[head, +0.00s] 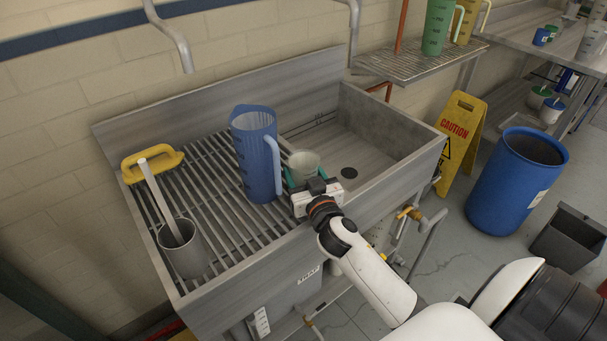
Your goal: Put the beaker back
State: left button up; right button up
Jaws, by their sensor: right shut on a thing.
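A small pale grey-green beaker (304,163) is upright at the right edge of the slatted drainer, by the sink basin. My right gripper (306,181) reaches in from the lower right and is shut on the beaker, its teal fingers at the beaker's sides. The gripper body hides the beaker's lower part, so I cannot tell whether its base touches the slats. My left gripper is not in view.
A tall blue jug (256,157) stands on the drainer (215,215) just left of the beaker. The basin (362,140) is empty. A wire shelf (420,64) holds jugs.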

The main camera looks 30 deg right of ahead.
jog(key=shift+f, duration=0.15)
jog(key=o, duration=1.1)
jog(key=shift+r, duration=0.25)
jog(key=shift+s+f, duration=0.1)
jog(key=shift+s, duration=0.15)
jog(key=b+v, duration=0.2)
jog(key=v, duration=0.8)
jog(key=shift+s+a, duration=0.2)
jog(key=shift+s, duration=0.1)
jog(key=shift+s+a, duration=0.1)
jog(key=shift+s, duration=0.3)
